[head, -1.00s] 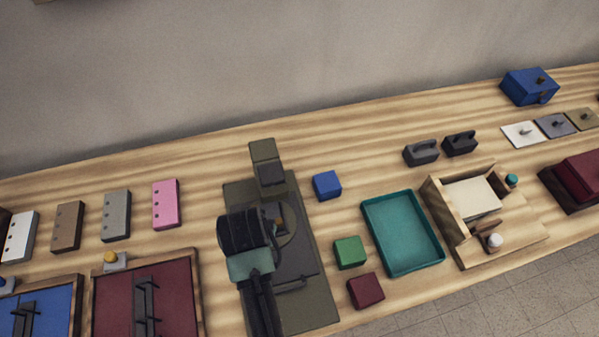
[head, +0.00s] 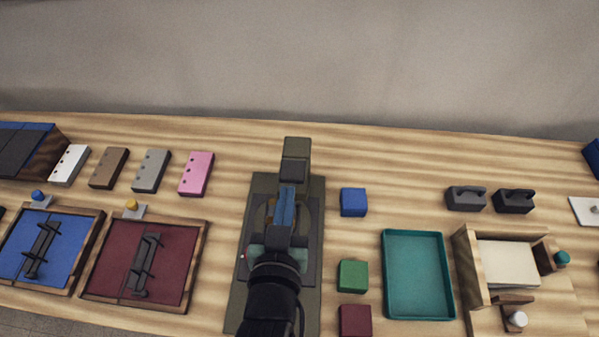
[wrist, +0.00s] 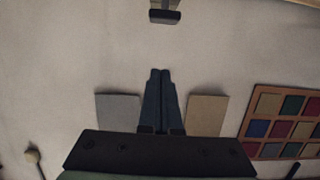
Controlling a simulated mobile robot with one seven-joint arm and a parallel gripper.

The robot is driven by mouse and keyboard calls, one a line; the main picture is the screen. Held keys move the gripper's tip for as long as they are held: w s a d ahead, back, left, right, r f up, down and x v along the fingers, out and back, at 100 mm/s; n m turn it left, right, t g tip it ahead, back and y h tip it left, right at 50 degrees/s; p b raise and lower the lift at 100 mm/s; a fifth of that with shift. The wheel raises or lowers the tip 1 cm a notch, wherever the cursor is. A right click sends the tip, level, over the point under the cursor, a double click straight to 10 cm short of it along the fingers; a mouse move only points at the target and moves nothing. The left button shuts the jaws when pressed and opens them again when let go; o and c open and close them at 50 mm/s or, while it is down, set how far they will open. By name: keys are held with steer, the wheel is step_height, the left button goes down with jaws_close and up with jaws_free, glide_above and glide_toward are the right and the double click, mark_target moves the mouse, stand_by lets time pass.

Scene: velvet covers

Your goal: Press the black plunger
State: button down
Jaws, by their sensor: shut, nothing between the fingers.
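An olive stand (head: 237,300) with a post (head: 297,146) at its back stands in the middle of the table. A dark block (head: 294,171) sits on the front of the post; it may be the black plunger, but I cannot tell for sure. My gripper (head: 287,190) is shut and empty, its blue-grey fingers pointing away over the stand, their tips just short of the dark block in the picture. In the wrist view the shut fingertips (wrist: 160,72) point up towards a small dark block (wrist: 165,16), with a visible gap. My arm hides the stand's front middle.
Blue (head: 353,202), green (head: 352,276) and dark red (head: 355,320) blocks stand close right of the stand, beside a teal tray (head: 387,285). A dark red panel box (head: 185,255) lies to the left. The wall (head: 300,70) rises behind the table.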

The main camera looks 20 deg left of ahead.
steer(key=shift+w, duration=0.1)
steer(key=p, duration=0.3)
glide_above(293, 180)
step_height(293, 180, down, 2)
steer(key=shift+f, duration=0.1)
step_height(293, 180, down, 3)
steer(key=shift+r, duration=0.15)
steer(key=shift+f, duration=0.8)
step_height(293, 180, down, 4)
steer(key=b, duration=0.4)
steer(key=shift+r, duration=0.1)
